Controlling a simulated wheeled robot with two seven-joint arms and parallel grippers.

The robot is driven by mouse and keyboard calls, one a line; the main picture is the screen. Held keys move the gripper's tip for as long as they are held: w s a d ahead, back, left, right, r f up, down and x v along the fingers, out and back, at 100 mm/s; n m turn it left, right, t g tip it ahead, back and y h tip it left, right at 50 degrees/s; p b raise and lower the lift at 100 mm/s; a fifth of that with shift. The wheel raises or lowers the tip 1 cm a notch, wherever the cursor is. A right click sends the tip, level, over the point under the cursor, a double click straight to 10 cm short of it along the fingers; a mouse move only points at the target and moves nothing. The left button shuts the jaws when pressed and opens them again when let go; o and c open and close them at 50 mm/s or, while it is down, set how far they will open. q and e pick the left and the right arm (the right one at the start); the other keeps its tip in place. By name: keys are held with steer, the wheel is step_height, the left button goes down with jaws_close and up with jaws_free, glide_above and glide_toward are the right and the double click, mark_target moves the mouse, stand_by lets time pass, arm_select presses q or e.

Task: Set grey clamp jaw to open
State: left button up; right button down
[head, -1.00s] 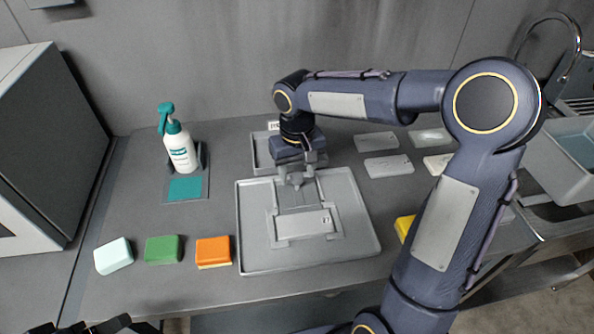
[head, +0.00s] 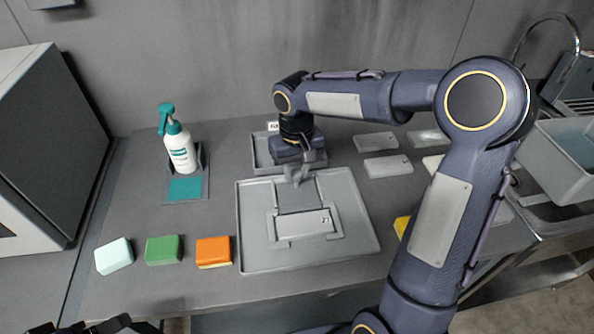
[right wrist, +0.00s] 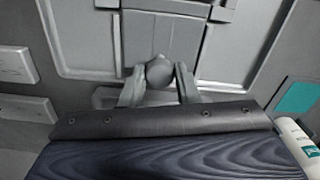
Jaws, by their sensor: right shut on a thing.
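The grey clamp jaw (head: 296,174) has a rounded grey knob and stands at the back edge of a grey tray (head: 255,262). A flat grey plate (head: 300,226) with a small number label lies in the tray in front of it. My right gripper (head: 297,162) reaches down over the jaw from behind. In the right wrist view, its two grey fingers (right wrist: 159,86) are shut on the jaw's round knob (right wrist: 159,72). The jaw's lower part is partly hidden. Black parts of my left gripper (head: 95,326) show at the bottom left edge; its fingers are not clear.
A spray bottle (head: 180,150) stands at the back left. White, green and orange blocks (head: 164,250) line the front left. Flat grey plates (head: 388,166) lie to the right, with a yellow block (head: 402,226) partly behind my right arm. A smaller tray (head: 262,158) sits behind the clamp.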

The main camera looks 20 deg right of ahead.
steer(key=shift+w+d+r, duration=0.1)
steer(key=shift+w+d, duration=0.05)
steer(key=shift+w, duration=0.45)
steer(key=shift+w+d, duration=0.1)
steer(key=shift+w, duration=0.45)
steer(key=c, duration=1.1)
jaws_free()
step_height(320, 180, up, 8)
